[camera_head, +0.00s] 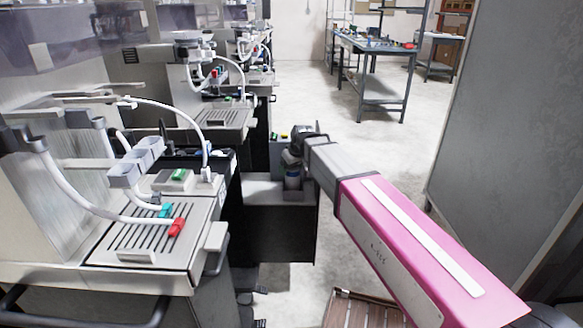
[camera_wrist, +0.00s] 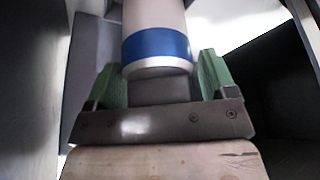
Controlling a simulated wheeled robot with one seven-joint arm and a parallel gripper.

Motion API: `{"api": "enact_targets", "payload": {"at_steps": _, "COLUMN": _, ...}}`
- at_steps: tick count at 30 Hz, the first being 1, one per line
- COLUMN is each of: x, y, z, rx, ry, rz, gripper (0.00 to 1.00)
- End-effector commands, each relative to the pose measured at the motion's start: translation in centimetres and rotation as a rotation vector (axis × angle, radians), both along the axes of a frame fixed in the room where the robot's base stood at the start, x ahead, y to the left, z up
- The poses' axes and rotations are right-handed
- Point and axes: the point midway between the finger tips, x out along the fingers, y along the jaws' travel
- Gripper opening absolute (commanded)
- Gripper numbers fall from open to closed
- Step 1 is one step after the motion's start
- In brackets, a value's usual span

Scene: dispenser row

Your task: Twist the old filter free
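The filter (camera_wrist: 158,25) is a pale cylinder with a blue band and a silvery rim at its near end in the wrist view. In the wrist view my gripper (camera_wrist: 162,72) has green fingers on both sides of the filter's near end. Little or no gap shows between fingers and filter, and I cannot tell whether they press on it. The filter's other end is out of frame.
A dispenser (camera_head: 150,242) with a slatted tray, white hoses and a red nozzle (camera_head: 176,228) stands at left. More dispensers (camera_head: 222,118) line up behind it. A grey panel (camera_head: 500,110) rises at right. Open floor (camera_head: 325,105) and a workbench (camera_head: 375,50) lie beyond.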

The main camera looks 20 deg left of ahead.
Motion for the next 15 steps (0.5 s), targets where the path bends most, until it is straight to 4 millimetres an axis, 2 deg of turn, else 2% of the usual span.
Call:
{"api": "enact_targets", "payload": {"at_steps": 1, "x": 0.00, "y": 0.00, "z": 0.01, "rx": 0.000, "ry": 0.000, "rz": 0.000, "gripper": 0.61}}
{"api": "enact_targets", "payload": {"at_steps": 3, "x": 0.00, "y": 0.00, "z": 0.01, "rx": 0.000, "ry": 0.000, "rz": 0.000, "gripper": 0.38}}
{"api": "enact_targets", "payload": {"at_steps": 4, "x": 0.00, "y": 0.00, "z": 0.01, "rx": 0.000, "ry": 0.000, "rz": 0.000, "gripper": 0.33}}
{"api": "enact_targets", "payload": {"at_steps": 15, "x": 0.09, "y": -0.26, "z": 0.08, "rx": 0.000, "ry": 0.000, "rz": -0.002, "gripper": 0.32}}
